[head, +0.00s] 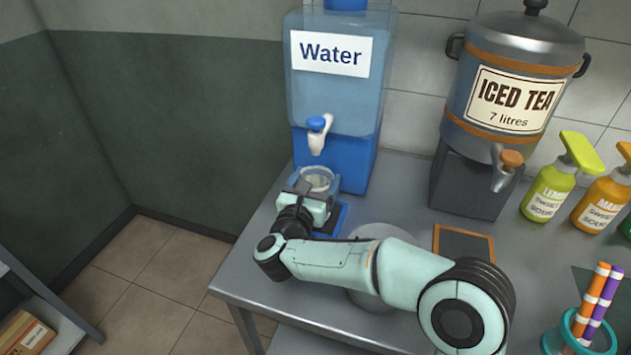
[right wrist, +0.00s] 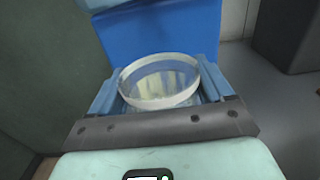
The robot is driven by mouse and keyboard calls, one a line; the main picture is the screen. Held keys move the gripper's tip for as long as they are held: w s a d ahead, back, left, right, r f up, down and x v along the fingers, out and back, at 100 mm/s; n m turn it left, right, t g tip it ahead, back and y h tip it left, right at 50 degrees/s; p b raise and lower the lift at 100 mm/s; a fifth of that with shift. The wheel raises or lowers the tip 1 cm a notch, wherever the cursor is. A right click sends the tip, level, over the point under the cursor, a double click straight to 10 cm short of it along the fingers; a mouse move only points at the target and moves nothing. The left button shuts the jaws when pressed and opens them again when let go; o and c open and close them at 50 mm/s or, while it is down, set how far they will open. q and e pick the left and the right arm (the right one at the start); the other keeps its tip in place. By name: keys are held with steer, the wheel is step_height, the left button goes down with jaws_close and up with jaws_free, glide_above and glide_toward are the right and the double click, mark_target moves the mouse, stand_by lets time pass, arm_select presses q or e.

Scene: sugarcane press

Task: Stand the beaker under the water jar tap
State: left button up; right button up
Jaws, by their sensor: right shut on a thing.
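The water jar (head: 335,85) is a clear blue container on a blue base with a "Water" label, at the back of the table. Its white tap (head: 317,138) with a blue lever points down at the front. The clear beaker (head: 318,178) stands upright just below the tap, in front of the blue base. My right gripper (head: 313,190) is shut on the beaker. In the right wrist view, the beaker's round rim (right wrist: 160,80) shows between the two blue fingers (right wrist: 160,95). The beaker's lower part is hidden by my gripper. My left gripper is not in view.
A steel iced tea urn (head: 512,80) on a dark stand is right of the jar. A blue mat (head: 330,221) and an orange-edged dark mat (head: 463,244) lie on the table. Syrup bottles (head: 552,190) and a cup of striped straws (head: 590,325) are at the right.

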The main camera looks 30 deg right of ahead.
steer(key=shift+f, duration=0.2)
steer(key=o, duration=1.4)
steer(key=shift+c, duration=0.2)
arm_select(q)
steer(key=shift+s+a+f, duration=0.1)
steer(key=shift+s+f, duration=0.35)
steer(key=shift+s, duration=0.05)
arm_select(e)
steer(key=shift+r, duration=0.3)
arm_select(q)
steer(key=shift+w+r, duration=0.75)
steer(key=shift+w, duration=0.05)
arm_select(e)
steer(key=v, duration=1.2)
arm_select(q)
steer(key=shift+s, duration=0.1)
arm_select(e)
steer(key=shift+s+f, duration=0.1)
steer(key=shift+f, duration=0.05)
